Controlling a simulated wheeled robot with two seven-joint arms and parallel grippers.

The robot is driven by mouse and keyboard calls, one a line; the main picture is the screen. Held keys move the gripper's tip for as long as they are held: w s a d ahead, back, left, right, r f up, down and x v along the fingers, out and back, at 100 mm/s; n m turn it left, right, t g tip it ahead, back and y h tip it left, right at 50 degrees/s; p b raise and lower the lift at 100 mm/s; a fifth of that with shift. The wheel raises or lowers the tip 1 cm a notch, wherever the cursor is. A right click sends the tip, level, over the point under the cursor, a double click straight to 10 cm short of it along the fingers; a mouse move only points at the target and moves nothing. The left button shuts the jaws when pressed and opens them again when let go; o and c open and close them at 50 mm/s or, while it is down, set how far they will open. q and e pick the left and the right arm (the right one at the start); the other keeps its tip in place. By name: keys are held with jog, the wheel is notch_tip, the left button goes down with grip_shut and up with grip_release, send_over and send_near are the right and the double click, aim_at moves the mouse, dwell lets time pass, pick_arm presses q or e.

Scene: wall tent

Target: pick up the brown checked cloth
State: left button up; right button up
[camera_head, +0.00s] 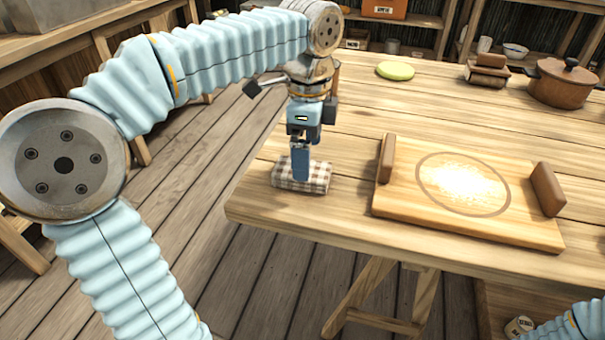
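The brown checked cloth (316,184) is a small folded pad lying on the wooden table near its left corner. My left gripper (300,174) points straight down over the cloth, with its fingertips at or touching the cloth's top. The fingers overlap in this view, so I cannot tell whether they are open or closed on the cloth. The fingers hide part of the cloth's middle. A piece of my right arm shows at the bottom right corner; its gripper is out of view.
A wooden board (393,198) with brown end handles lies right of the cloth on the table (440,118). Farther back are a green disc (395,70), a brown block-like item (488,70) and a lidded brown pot (563,85). The table edge lies close to the cloth.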

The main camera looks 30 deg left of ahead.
pick_arm(q)
notch_tip(320, 180, down, 4)
jog(key=shift+f, duration=0.15)
jog(key=c, duration=1.2)
